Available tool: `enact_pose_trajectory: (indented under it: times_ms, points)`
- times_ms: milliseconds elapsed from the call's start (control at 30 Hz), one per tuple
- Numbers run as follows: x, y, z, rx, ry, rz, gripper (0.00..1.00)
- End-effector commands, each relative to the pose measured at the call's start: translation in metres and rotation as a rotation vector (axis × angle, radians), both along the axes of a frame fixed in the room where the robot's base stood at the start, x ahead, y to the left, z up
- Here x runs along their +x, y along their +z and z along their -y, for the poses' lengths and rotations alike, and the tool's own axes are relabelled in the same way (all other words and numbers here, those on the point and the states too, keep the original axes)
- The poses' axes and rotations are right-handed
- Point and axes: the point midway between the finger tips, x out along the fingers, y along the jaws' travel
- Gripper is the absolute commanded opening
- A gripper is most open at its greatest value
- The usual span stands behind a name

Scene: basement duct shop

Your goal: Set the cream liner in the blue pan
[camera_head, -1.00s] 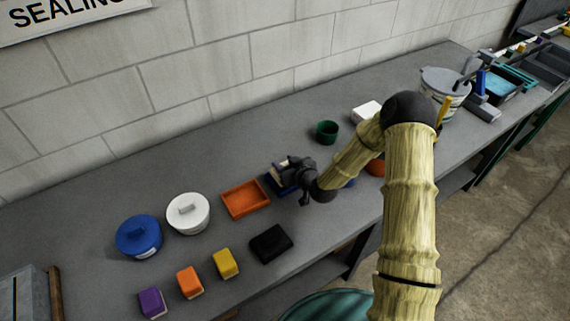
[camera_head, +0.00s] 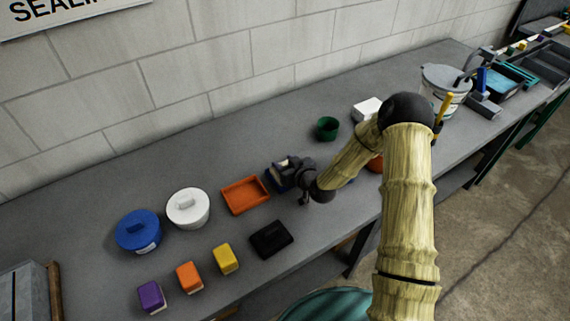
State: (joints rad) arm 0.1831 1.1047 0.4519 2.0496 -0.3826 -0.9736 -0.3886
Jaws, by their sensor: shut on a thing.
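The blue pan (camera_head: 270,184) sits on the grey bench just right of the orange tray, and my gripper and wrist hide much of it. My gripper (camera_head: 288,171) is at the pan, shut on the cream liner (camera_head: 278,168). Only a small pale part of the liner shows beside the dark fingers. It is over or inside the pan; I cannot tell whether it touches the pan's floor.
White (camera_head: 188,208) and blue (camera_head: 138,231) lidded tubs stand further left. A green cup (camera_head: 327,128) is behind my wrist. The bench behind the trays is clear.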

Motion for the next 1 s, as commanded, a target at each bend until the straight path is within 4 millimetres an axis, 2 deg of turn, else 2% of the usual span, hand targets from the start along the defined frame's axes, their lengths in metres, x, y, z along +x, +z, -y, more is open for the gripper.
enact_pose_trajectory:
  times_ms: [33, 67, 133, 167, 467, 733, 1000]
  points:
    - [-0.001, -0.006, 0.003, -0.008, -0.003, -0.009, 0.2]
    - [-0.002, -0.007, 0.004, -0.008, -0.003, -0.01, 0.49]
    - [-0.002, -0.007, 0.004, -0.009, -0.003, -0.011, 0.63]
    - [-0.002, -0.008, 0.004, -0.009, -0.003, -0.012, 0.65]
    - [-0.003, -0.009, 0.004, -0.013, -0.002, -0.015, 0.65]
    - [-0.004, 0.007, 0.006, -0.012, -0.003, -0.016, 0.65]
    - [-0.04, 0.024, 0.029, -0.009, -0.001, -0.008, 0.65]
